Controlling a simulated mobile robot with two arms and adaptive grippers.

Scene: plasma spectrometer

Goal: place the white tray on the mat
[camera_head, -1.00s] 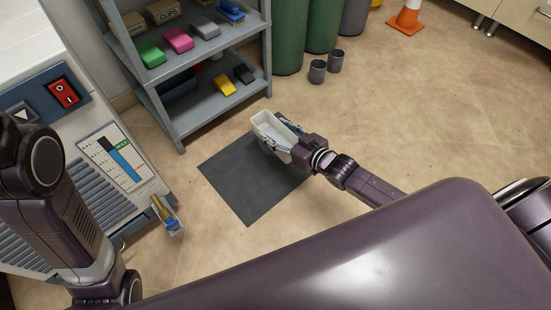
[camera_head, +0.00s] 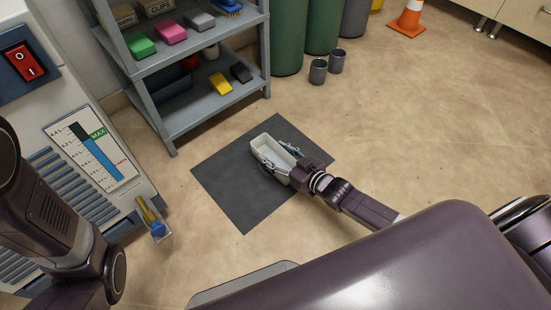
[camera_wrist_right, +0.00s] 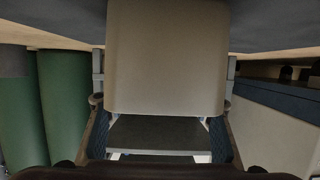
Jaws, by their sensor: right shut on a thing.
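The white tray (camera_head: 271,150) is a small open, empty box in the middle of the head view, over the dark grey mat (camera_head: 238,195). My right gripper (camera_head: 286,160) is shut on the tray from the right, with a finger along each side. I cannot tell whether the tray touches the mat or hangs a little above it. In the right wrist view, the tray (camera_wrist_right: 165,60) fills the upper middle between my fingers and hides much of what lies beyond. My left arm shows at the left of the head view, but its gripper is out of sight.
A grey shelf (camera_head: 190,118) with coloured blocks stands behind the mat. A white machine (camera_head: 75,130) with a blue-and-yellow tap (camera_head: 150,216) is at the left. Green bins (camera_head: 288,38) and two grey cups (camera_head: 318,71) stand behind. The floor at the right is clear.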

